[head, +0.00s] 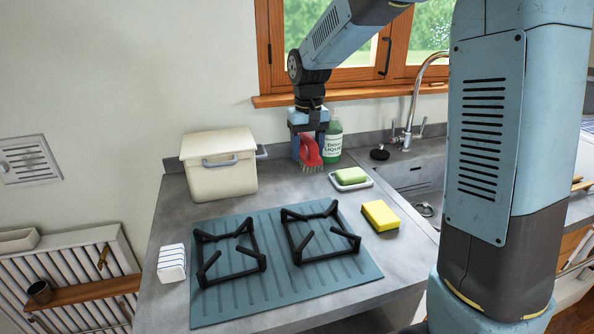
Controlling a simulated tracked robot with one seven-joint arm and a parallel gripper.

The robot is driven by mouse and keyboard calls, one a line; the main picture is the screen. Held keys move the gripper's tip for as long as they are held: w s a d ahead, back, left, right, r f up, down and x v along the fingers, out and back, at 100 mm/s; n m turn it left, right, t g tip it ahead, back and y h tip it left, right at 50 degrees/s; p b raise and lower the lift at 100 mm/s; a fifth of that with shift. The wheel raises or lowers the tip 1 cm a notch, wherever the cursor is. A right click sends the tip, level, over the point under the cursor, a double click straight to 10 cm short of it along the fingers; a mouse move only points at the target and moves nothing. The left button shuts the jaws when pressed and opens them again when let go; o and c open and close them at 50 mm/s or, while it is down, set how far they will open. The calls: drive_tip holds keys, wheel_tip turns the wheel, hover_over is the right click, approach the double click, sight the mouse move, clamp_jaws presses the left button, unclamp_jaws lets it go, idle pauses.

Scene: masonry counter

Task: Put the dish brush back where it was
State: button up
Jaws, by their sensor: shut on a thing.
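The dish brush (312,155) is red with pale bristles along its lower edge. My gripper (307,141) is shut on it, pointing down over the back part of the grey counter. The brush is just left of the green dish-soap bottle (333,144) and overlaps it in the picture. It is behind and left of the soap dish (364,185), which holds a green soap bar (351,176). I cannot tell whether the bristles touch the counter. The gripper hides part of the brush.
A cream lidded box (222,180) stands left of the gripper. A blue ribbed mat (240,307) with two black pan supports lies in front. A yellow sponge (381,216) is at the right, a white striped block (172,264) at the left. The sink and tap (413,105) are behind right.

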drive_tip(key=w+f, duration=0.3)
drive_tip(key=w, duration=0.1)
drive_tip(key=w+a+f, duration=0.1)
drive_tip(key=w+f, duration=0.2)
drive_tip(key=w, duration=0.2)
drive_tip(key=w+a+f, duration=0.1)
drive_tip(key=w+f, duration=0.2)
drive_tip(key=w, duration=0.1)
drive_tip(key=shift+w+a+f, duration=0.15)
drive_tip(key=shift+w, duration=0.05)
drive_tip(key=shift+w+f, duration=0.15)
drive_tip(key=shift+f, duration=0.75)
drive_tip(key=shift+w+f, duration=0.1)
drive_tip(key=shift+f, duration=0.8)
drive_tip(key=o, duration=1.2)
